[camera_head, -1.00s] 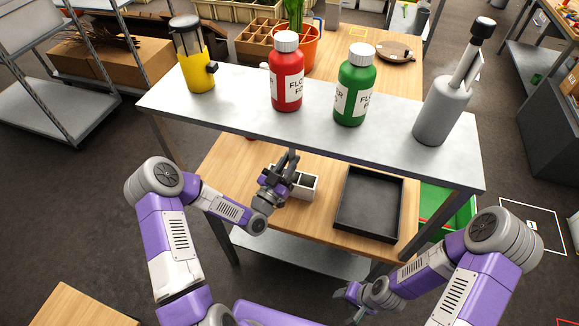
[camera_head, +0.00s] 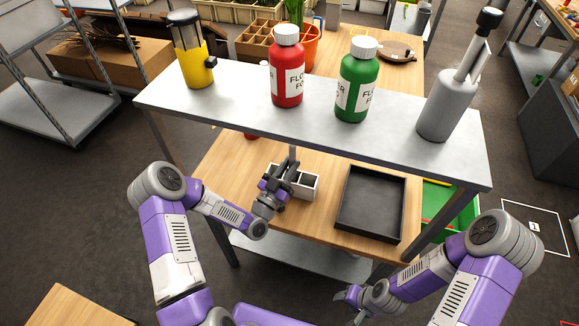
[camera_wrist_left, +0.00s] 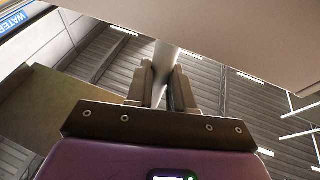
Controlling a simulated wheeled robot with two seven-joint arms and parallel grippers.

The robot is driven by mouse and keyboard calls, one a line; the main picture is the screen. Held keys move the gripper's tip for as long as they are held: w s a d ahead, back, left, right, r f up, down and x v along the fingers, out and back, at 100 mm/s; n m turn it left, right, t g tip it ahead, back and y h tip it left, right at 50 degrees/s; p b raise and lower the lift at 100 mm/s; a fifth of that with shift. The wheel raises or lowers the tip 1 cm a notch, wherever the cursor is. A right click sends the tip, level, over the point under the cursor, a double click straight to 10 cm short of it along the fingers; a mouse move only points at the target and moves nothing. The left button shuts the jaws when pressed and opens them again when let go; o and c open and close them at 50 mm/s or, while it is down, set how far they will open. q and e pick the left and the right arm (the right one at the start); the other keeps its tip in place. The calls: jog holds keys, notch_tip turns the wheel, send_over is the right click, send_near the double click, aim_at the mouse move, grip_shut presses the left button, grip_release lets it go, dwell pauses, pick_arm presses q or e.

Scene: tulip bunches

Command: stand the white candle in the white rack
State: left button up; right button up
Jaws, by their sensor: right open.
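The white rack (camera_head: 307,188) is a small open box with compartments on the wooden lower table, under the raised metal shelf. My left gripper (camera_head: 291,168) is at the rack's left part, in front of and above it, hiding some compartments. It is shut on the slim white candle (camera_head: 292,152), which looks grey in shadow and sticks up from the fingers. In the left wrist view the candle (camera_wrist_left: 166,58) runs between the two fingers (camera_wrist_left: 162,88). The candle's lower end is hidden. My right gripper (camera_head: 347,293) is open, low and well away from the rack.
The metal shelf (camera_head: 220,105) overhangs the rack's back side; it carries a yellow lantern (camera_head: 195,65), red bottle (camera_head: 287,75), green bottle (camera_head: 356,85) and grey bottle (camera_head: 446,105). A black tray (camera_head: 371,205) stands right of the rack. A green crate (camera_head: 440,210) is further right.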

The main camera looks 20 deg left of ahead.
aim_at(290, 163)
pick_arm(q)
jog(key=o, duration=0.4)
jog(key=shift+o, duration=0.2)
jog(key=shift+r, duration=0.1)
jog(key=shift+r+p, duration=0.2)
jog(key=shift+p, duration=0.15)
jog(key=shift+r+p, duration=0.35)
jog(key=shift+p, duration=0.1)
jog(key=v, duration=0.3)
jog(key=shift+s+f, duration=0.15)
jog(key=s+a, duration=0.3)
jog(key=s, duration=0.8)
jog(key=shift+a, duration=0.2)
jog(key=shift+s, duration=0.1)
